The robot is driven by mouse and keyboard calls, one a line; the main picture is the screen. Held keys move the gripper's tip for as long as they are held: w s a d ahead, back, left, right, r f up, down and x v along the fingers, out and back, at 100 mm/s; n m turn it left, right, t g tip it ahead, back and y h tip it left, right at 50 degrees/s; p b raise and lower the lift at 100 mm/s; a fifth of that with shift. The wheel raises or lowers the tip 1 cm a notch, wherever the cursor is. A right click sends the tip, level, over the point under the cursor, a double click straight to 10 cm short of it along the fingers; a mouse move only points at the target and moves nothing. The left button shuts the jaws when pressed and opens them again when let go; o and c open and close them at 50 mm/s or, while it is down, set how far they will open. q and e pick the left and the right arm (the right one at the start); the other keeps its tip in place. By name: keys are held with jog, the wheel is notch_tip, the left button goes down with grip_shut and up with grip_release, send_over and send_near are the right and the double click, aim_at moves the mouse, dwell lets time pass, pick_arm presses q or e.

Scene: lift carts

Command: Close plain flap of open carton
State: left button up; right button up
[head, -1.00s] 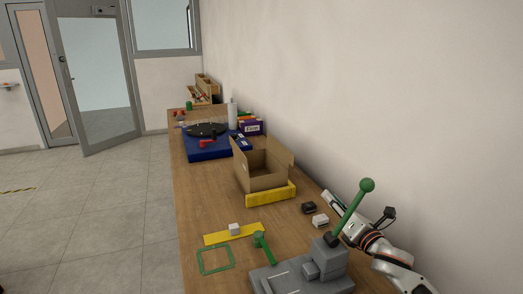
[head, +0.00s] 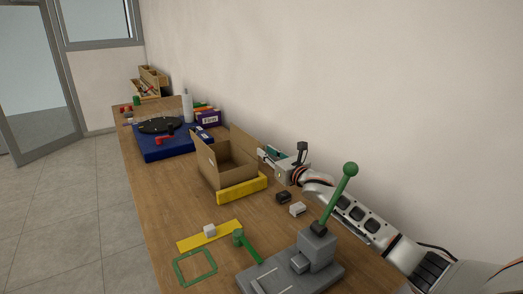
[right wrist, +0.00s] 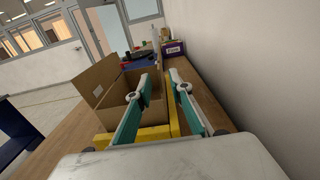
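The brown carton (head: 213,176) stands open on the wooden table. One flap (head: 203,155) stands up on its left and another (head: 243,144) on its right. In the right wrist view the carton (right wrist: 112,113) is ahead and left, its left flap (right wrist: 97,78) raised. My right gripper (head: 272,157) is beside the carton's right side, near the wall, apart from the flap as far as I can tell. My left gripper is out of view.
A yellow block (head: 242,188) lies against the carton's near side. Black (head: 283,197) and white (head: 297,209) small blocks and a grey fixture with a green lever (head: 336,197) are nearer. The wall bounds the right.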

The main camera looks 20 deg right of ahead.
aim_at(262, 147)
jog(key=shift+w+a, duration=0.15)
jog(key=shift+w, duration=0.7)
jog(key=shift+w+a, duration=0.15)
jog(key=shift+w, duration=0.7)
grip_shut()
jog(key=shift+s+a+f+n+p, duration=0.1)
jog(key=shift+a+n+p, duration=0.25)
jog(key=shift+n, duration=0.8)
jog(key=shift+s+a+n+p, duration=0.1)
jog(key=shift+a+n, duration=0.5)
jog(key=shift+n, duration=0.6)
jog(key=shift+a+f+n+p, duration=0.1)
jog(key=shift+a+n+p, duration=0.25)
jog(key=shift+n, duration=0.8)
jog(key=shift+a, duration=0.15)
